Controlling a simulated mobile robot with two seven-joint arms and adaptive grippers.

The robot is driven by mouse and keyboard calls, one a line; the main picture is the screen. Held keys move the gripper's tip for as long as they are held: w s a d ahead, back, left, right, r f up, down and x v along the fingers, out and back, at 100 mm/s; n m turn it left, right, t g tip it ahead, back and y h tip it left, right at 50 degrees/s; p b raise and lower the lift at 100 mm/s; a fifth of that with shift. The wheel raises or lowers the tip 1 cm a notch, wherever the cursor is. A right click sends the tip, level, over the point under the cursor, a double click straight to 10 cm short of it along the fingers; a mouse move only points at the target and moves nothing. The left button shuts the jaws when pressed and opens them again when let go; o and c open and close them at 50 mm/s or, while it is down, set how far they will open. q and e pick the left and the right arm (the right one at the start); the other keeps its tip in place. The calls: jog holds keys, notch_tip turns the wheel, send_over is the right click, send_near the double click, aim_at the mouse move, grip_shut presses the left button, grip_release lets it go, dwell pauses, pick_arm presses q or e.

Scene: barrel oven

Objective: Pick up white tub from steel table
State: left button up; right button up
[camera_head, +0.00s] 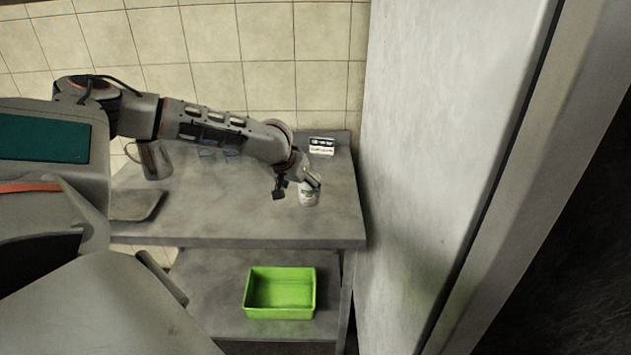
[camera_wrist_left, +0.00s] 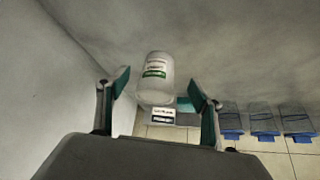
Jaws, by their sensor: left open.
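The white tub (camera_head: 308,195) with a green label stands on the steel table (camera_head: 235,222), near its right end. It also shows in the left wrist view (camera_wrist_left: 155,80), ahead of and between the two fingertips. My left gripper (camera_head: 297,186) is open above and beside the tub, and the arm partly covers the tub's top in the head view. In the left wrist view the gripper (camera_wrist_left: 160,90) has a finger on each side of the tub, with gaps visible. I cannot tell how deep the tub sits between the fingers. My right gripper is not in view.
A small black-and-white box (camera_head: 321,146) stands behind the tub near the wall. Several clear blue-ended containers (camera_wrist_left: 264,122) are beside it. A metal jug (camera_head: 154,160) and a flat tray (camera_head: 136,205) are left. A green bin (camera_head: 280,307) sits on the lower shelf. A pale wall (camera_head: 440,130) borders the right.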

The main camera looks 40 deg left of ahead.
aim_at(304, 188)
pick_arm(q)
jog(key=shift+w+a+f, duration=0.3)
jog(key=shift+w+f, duration=0.15)
jog(key=shift+w, duration=0.25)
jog(key=shift+b+x, duration=0.3)
jog(key=shift+x, duration=0.55)
jog(key=x, duration=0.5)
jog(key=shift+w+r+b, duration=0.2)
jog(key=shift+w+b, duration=0.1)
jog(key=shift+w, duration=0.1)
jog(key=shift+r, duration=0.1)
jog(key=c, duration=1.6)
